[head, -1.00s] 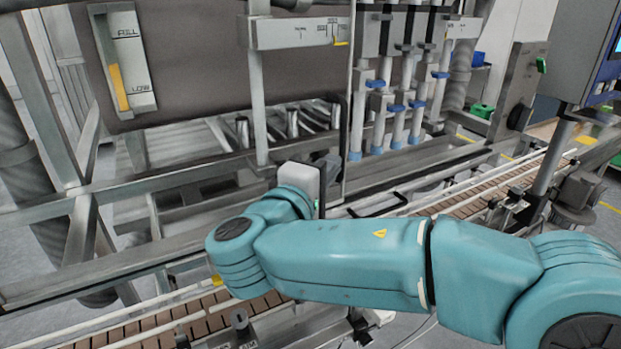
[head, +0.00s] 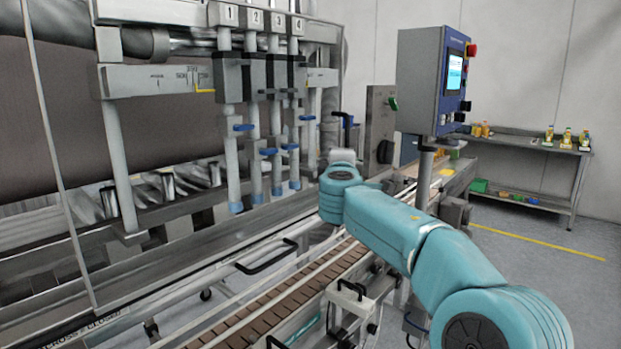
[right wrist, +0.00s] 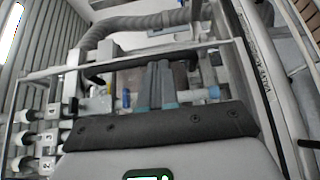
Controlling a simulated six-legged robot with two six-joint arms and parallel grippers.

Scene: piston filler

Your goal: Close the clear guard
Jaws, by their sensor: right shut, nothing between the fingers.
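The clear guard is hard to make out. A thin pale upright edge (head: 58,150) at the far left of the head view may be its frame, and the pane itself does not show clearly. A label strip (head: 88,328) ending in "CLOSED" lies along the rail at bottom left. A black bar handle (head: 268,258) sits low in front of the nozzles; I cannot tell whether it belongs to the guard. My right gripper (head: 342,122) is beyond the nozzles, apart from that handle. In the right wrist view its fingers (right wrist: 157,75) are together and empty. My left gripper is out of view.
Four numbered filling nozzles (head: 255,150) hang above the brown conveyor (head: 270,310). A bench (head: 530,145) with bottles is at back right. Open floor (head: 540,275) lies at right.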

